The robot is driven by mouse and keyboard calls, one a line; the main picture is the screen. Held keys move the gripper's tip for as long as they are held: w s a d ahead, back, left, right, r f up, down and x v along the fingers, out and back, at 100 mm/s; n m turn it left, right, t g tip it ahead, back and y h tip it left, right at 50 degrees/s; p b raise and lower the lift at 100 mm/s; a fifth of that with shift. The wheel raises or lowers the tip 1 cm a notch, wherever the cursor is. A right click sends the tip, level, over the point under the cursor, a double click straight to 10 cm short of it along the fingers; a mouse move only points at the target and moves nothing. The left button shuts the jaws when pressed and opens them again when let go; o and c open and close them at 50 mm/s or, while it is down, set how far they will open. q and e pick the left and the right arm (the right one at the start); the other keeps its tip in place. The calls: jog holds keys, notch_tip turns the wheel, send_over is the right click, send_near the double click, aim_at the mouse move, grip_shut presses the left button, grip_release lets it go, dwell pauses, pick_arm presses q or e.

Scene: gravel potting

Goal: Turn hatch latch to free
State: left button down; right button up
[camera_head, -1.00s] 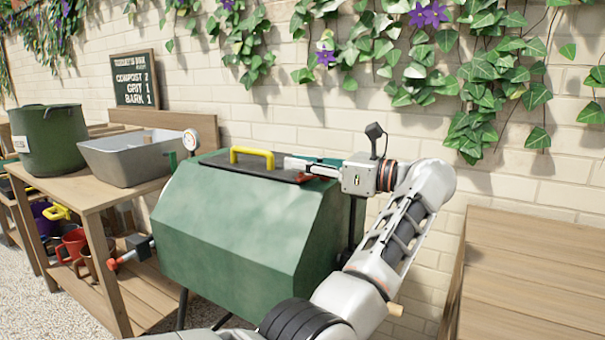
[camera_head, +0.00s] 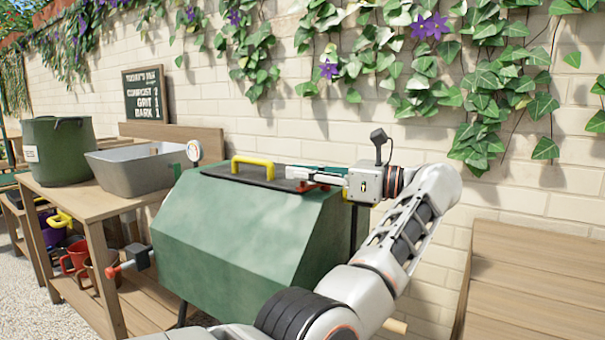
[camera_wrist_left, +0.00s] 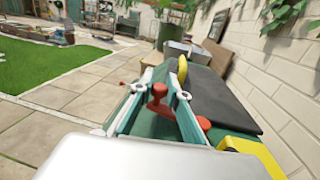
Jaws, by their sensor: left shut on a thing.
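The green drum (camera_head: 235,235) stands in the middle of the head view. On top is a dark hatch (camera_head: 238,178) with a yellow handle (camera_head: 253,164); the hatch also shows in the wrist view (camera_wrist_left: 222,98). The red latch (camera_head: 316,186) is at the hatch's right end, largely covered by my gripper. My left gripper (camera_head: 298,174) reaches over it from the right. In the left wrist view, the red latch (camera_wrist_left: 159,98) stands between the fingers of the left gripper (camera_wrist_left: 157,90), which is shut on it. My right gripper is not in view.
A wooden bench (camera_head: 78,187) at left holds a grey tub (camera_head: 135,172) and a green fabric pot (camera_head: 60,150). A red-tipped crank (camera_head: 128,264) sticks out from the drum's left side. A brick wall (camera_head: 420,140) stands behind. A wooden table (camera_head: 535,280) is at right.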

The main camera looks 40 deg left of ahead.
pick_arm(q)
jog(key=c, duration=1.9)
grip_release()
notch_tip(320, 180, up, 10)
